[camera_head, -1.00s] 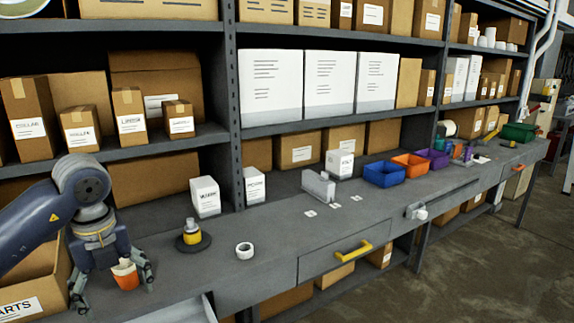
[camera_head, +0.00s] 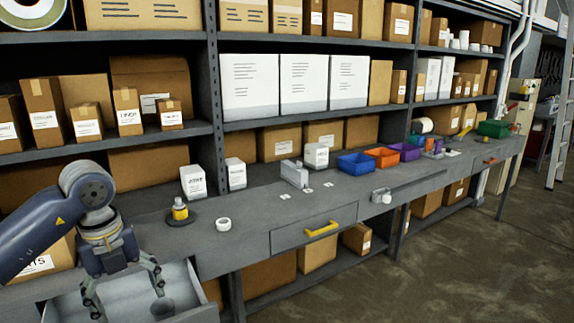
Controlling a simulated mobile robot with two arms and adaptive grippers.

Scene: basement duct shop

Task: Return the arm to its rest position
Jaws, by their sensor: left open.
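My left arm (camera_head: 35,235) comes in from the left. It is dark blue, with a grey wrist bent downward. My left gripper (camera_head: 128,303) hangs at the lower left with its two fingers spread apart and nothing visible between them. It is in front of the grey workbench (camera_head: 255,222), over an open grey drawer (camera_head: 185,277). A dark grey round shape (camera_head: 162,307) shows inside the drawer beside the right finger; I cannot tell what it is. My right gripper is not in view.
A yellow-topped bottle (camera_head: 180,210) on a dark round base and a white tape roll (camera_head: 223,224) stand near the arm. White boxes (camera_head: 193,182) are behind them. A blue bin (camera_head: 356,164) and an orange bin (camera_head: 382,157) sit further right. Shelves rise behind the bench.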

